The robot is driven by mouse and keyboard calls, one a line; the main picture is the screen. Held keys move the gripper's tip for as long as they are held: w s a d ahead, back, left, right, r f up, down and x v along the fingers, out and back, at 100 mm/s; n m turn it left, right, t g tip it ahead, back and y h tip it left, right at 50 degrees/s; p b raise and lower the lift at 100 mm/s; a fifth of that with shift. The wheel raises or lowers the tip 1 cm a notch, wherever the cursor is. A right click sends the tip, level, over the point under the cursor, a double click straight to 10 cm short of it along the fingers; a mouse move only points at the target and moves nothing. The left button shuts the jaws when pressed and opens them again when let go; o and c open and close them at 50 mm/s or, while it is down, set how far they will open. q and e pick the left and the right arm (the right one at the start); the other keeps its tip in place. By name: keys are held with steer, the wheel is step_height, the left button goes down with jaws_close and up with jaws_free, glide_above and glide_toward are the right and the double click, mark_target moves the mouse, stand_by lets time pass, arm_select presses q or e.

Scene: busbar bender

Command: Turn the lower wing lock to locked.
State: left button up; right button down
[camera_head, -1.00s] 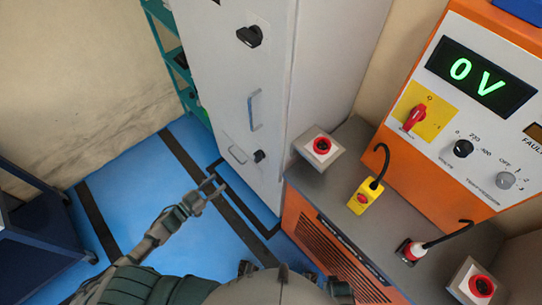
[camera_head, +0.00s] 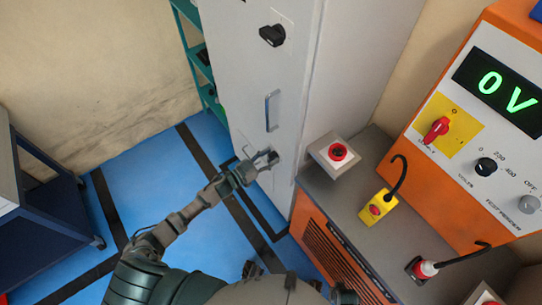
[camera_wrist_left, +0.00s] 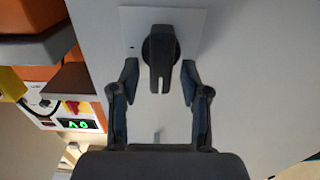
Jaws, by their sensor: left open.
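The lower wing lock (camera_wrist_left: 160,57) is a black knob on a pale square plate on the grey cabinet door. In the left wrist view its wing points down the picture. My left gripper (camera_wrist_left: 160,82) is open, with one finger on each side of the wing and visible gaps between. In the head view the gripper (camera_head: 264,162) is at the lower cabinet door and the lower lock (camera_head: 273,157) is partly hidden by it. I cannot tell its angle there. My right gripper is not in view.
The cabinet (camera_head: 303,60) also carries an upper black wing lock (camera_head: 272,36) and a vertical handle (camera_head: 272,110). To the right stands an orange tester (camera_head: 425,120) with a 0 V display. A dark blue cart (camera_head: 45,215) is at left. The blue floor (camera_head: 150,180) between is clear.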

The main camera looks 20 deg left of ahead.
arm_select(q)
steer(key=shift+w+d, duration=0.35)
steer(key=shift+w, duration=0.05)
steer(key=shift+a, duration=0.15)
steer(key=shift+c, duration=0.3)
jaws_close()
